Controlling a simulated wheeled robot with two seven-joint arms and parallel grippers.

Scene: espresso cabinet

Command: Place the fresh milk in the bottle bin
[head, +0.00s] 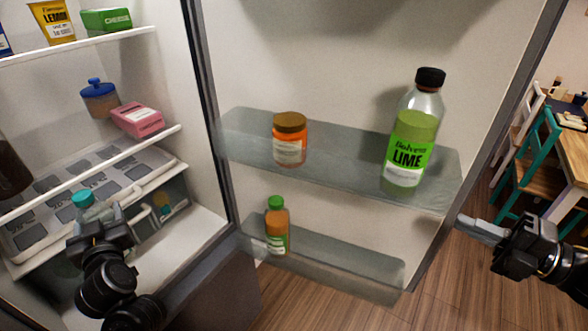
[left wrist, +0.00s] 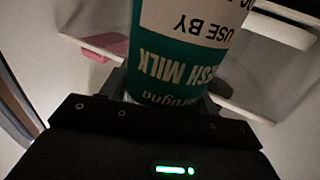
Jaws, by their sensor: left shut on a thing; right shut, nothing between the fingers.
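The fresh milk has a teal cap and a pale body in the head view (head: 95,212); its teal and white label fills the upper middle of the left wrist view (left wrist: 185,55). My left gripper (head: 98,228) is shut on it, in front of the lower fridge shelves. The open door has an upper bin (head: 345,172) and a lower bin (head: 340,264). The upper one holds an orange jar (head: 290,140) and a lime bottle (head: 411,140); the lower one holds a green-capped orange bottle (head: 277,228). My right gripper (head: 464,221) is shut and empty by the door's right edge.
The upper bin is clear between jar and lime bottle; the lower bin is clear at right.

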